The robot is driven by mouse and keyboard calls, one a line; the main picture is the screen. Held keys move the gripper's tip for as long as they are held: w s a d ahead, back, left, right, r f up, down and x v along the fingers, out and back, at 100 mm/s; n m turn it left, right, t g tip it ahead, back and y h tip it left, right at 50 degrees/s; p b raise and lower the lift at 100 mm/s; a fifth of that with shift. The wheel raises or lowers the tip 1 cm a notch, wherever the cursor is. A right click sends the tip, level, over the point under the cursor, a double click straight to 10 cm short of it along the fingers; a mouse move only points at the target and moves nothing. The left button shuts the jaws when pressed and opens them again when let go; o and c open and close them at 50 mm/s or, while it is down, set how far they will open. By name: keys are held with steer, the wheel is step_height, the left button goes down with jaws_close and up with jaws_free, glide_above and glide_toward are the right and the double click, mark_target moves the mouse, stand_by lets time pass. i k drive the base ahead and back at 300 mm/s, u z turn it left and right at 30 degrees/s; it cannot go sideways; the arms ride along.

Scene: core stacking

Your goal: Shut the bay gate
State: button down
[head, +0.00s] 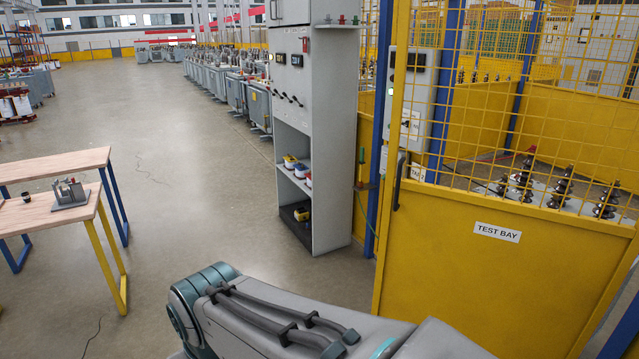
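The bay gate (480,262) is on the right, with a solid yellow lower panel and yellow wire mesh above. It has a white "TEST BAY" sign (497,232) and a dark vertical handle (398,182) near its left edge. That edge stands in front of a blue post (378,125); I cannot tell whether the two touch or whether the gate is latched. The gate's lower right side runs out toward the picture's edge. My arm crosses the bottom middle, below and left of the gate. My gripper is not in view.
A tall grey cabinet (332,140) with shelves stands left of the gate. Wooden tables (50,170) are at the far left. Several dark insulators (562,188) show behind the mesh. The floor (190,170) between tables and cabinet is clear.

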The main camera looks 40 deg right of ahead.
mark_target(518, 281)
steer(key=z, duration=0.25)
steer(key=i, duration=1.2)
steer(key=z, duration=1.45)
steer(key=i, duration=0.65)
steer(key=z, duration=0.7)
